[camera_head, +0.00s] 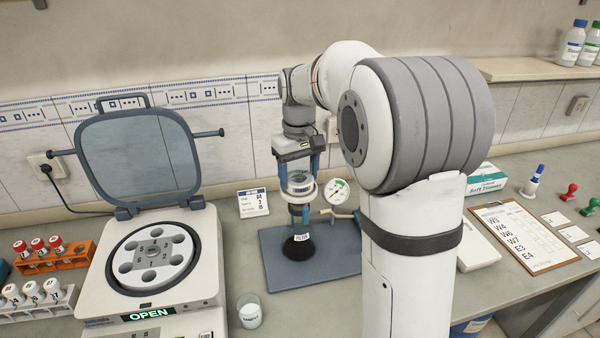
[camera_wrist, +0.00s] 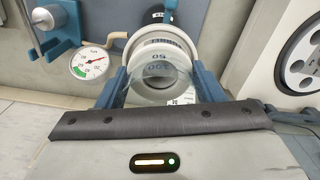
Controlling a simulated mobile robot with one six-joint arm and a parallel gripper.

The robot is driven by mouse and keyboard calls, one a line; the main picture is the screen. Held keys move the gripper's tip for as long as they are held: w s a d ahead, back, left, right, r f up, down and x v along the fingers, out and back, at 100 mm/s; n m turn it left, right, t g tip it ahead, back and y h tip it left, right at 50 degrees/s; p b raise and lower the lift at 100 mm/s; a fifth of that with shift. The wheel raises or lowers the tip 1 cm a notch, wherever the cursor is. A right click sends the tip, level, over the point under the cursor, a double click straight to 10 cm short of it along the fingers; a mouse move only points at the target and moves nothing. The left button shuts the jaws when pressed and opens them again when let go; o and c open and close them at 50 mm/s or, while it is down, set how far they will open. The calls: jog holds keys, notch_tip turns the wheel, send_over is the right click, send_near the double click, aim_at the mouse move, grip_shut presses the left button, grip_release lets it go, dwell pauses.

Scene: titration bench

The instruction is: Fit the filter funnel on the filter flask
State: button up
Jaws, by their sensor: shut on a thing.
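The filter funnel (camera_head: 301,184) is a clear cup with a white collar. My gripper (camera_head: 300,176) is shut on it and holds it upright over the blue-grey mat. In the wrist view the funnel (camera_wrist: 158,72) sits between the two blue fingers of my gripper (camera_wrist: 160,88). Below the funnel in the head view is a dark conical vessel labelled FILTER, the filter flask (camera_head: 297,246), standing on the mat. The funnel's lower end lies in line with the flask's neck in that view. I cannot tell whether they touch.
A round gauge (camera_head: 335,191) with a tan hose stands just right of the funnel. An open centrifuge (camera_head: 150,262) is at left. A small sample beaker (camera_head: 250,311) stands in front of the mat (camera_head: 330,270). A clipboard (camera_head: 525,238) lies at right.

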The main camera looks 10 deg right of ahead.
jog(key=shift+f, duration=0.15)
jog(key=o, duration=1.1)
jog(key=shift+r+p, duration=2.9)
jog(key=shift+r, duration=0.65)
